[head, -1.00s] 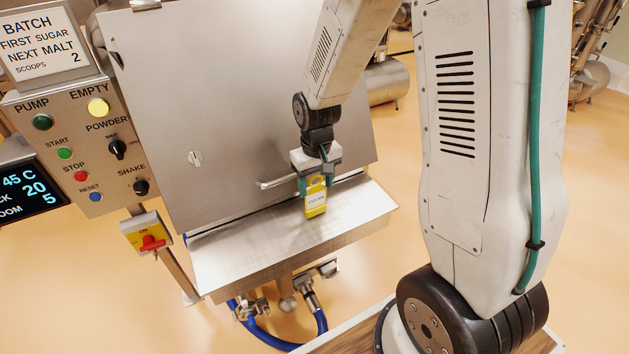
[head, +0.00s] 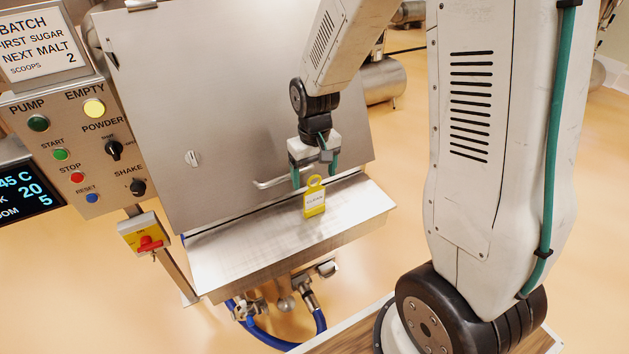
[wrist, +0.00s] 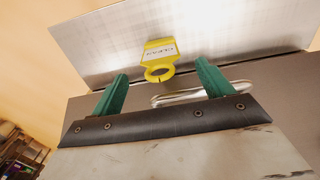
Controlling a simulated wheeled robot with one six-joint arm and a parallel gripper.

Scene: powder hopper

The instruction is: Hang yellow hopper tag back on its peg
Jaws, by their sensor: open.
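The yellow tag (head: 315,204), with a white label and a ring at its top, is upright in front of the hopper's closed steel lid, at the back of the sloping steel shelf. I cannot make out a peg, nor whether the ring is around one. My gripper (head: 314,179) is open just above the tag, its green fingers to either side of the ring and apart from it. In the wrist view the tag (wrist: 160,51) is beyond and between the open fingers of my gripper (wrist: 161,69), and its ring faces me.
A bar handle (head: 272,183) crosses the lid (head: 225,110) close behind my fingers. A control panel (head: 95,150) with buttons and a red-and-yellow switch (head: 145,237) stand at the left. The steel shelf (head: 260,238) is otherwise bare. Blue hoses hang below it.

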